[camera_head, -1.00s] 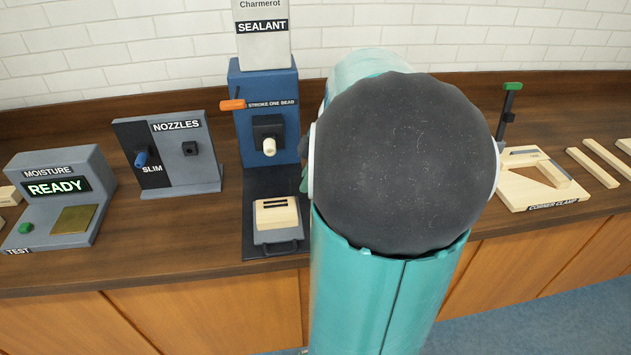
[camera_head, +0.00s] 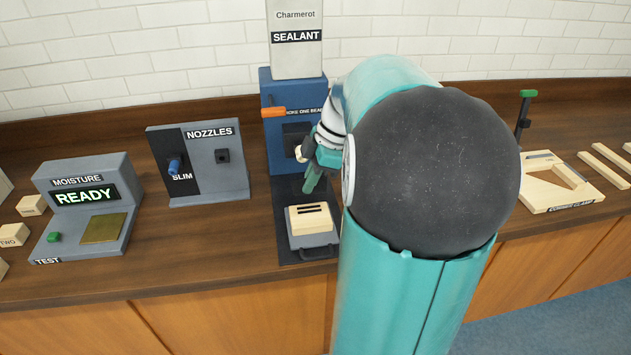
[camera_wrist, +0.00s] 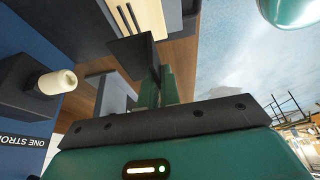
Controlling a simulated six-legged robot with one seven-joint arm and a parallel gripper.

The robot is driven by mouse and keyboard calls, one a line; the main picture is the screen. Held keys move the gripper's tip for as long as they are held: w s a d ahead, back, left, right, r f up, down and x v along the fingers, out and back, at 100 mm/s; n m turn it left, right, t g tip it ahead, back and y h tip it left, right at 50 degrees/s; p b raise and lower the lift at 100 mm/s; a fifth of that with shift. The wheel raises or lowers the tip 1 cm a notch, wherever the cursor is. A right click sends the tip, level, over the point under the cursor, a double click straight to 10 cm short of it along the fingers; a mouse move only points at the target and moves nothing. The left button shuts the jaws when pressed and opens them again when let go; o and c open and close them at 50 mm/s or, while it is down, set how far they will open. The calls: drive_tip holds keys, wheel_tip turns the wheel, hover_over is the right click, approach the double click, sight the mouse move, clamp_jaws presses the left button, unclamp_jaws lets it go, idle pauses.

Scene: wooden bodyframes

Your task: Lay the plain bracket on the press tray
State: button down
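The press tray (camera_head: 304,241) is grey with a handle and sits on the dark base of the blue sealant press (camera_head: 291,130). A pale wooden piece (camera_head: 309,219) with two dark slots lies on it. I cannot tell whether this is the plain bracket. My gripper (camera_head: 312,182) points down in front of the press, above and behind the tray, partly hidden by my arm. In the wrist view, my green fingers (camera_wrist: 160,90) stand close together with a narrow gap. A dark square shape (camera_wrist: 133,57) shows at their tips; I cannot tell whether it is held.
The press nozzle (camera_wrist: 52,83) is close to my gripper. An orange lever (camera_head: 287,112) juts from the press. The nozzles stand (camera_head: 200,165) and moisture tester (camera_head: 88,215) reading READY stand left. A corner clamp (camera_head: 560,190) stands right. Bench before the nozzles stand is clear.

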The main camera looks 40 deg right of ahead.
sight(313, 192)
drive_tip(key=shift+s+d+f, duration=0.1)
drive_tip(key=shift+d, duration=0.05)
drive_tip(key=shift+f, duration=4)
drive_tip(key=shift+f, duration=0.3)
drive_tip(key=c, duration=1.5)
unclamp_jaws()
drive_tip(key=shift+c, duration=0.2)
